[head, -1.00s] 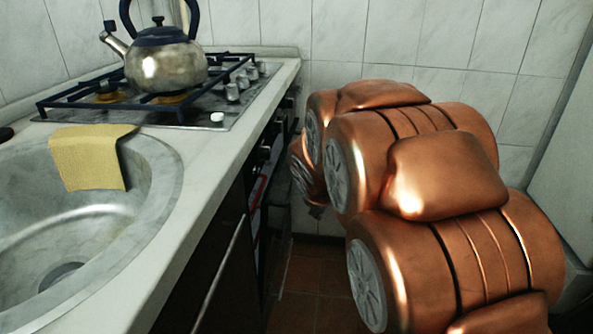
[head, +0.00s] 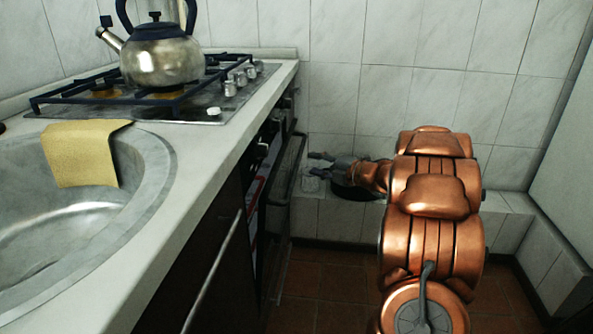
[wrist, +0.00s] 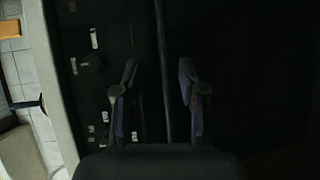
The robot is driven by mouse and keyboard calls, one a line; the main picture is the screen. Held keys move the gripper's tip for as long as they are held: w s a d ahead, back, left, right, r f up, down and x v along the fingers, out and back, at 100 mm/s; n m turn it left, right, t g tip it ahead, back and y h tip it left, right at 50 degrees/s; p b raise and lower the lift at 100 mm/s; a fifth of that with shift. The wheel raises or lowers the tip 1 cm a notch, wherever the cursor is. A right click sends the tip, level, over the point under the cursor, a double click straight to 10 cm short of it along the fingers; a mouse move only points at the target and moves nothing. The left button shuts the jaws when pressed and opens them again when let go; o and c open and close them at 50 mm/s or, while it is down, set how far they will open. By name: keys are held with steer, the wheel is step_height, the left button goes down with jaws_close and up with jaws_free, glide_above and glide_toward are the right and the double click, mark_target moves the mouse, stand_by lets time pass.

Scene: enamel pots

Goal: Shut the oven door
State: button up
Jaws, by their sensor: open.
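The oven door (head: 285,205) is a dark panel seen nearly edge-on below the hob. It stands a little out from the counter front, slightly ajar. My gripper (head: 320,163) is to the right of the door's far edge in the head view, its two fingers pointing left toward the oven. It is open and empty. In the wrist view, my gripper (wrist: 157,92) has its fingers apart in front of a dark surface with a long thin bar. I cannot tell whether anything touches the door.
The hob (head: 150,95) carries a metal kettle (head: 165,60). A yellow cloth (head: 82,155) hangs over the sink (head: 150,165) rim. A dark pan (head: 352,190) sits on the low tiled ledge (head: 345,218) behind my gripper. The red tiled floor (head: 320,285) is clear.

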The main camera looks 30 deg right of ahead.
mark_target(296, 164)
steer(key=shift+w+a+f+n+y+b, duration=0.35)
steer(key=shift+w+a+y+b, duration=0.1)
steer(key=shift+w+a, duration=0.3)
steer(key=shift+w+a+f+n+y+b, duration=0.25)
steer(key=shift+w+a+y+b, duration=0.2)
steer(key=shift+w+a, duration=0.3)
steer(key=shift+w+a+f+n+y+b, duration=0.25)
steer(key=shift+w+a+n+y+b, duration=0.2)
steer(key=shift+w+a, duration=0.3)
jaws_close()
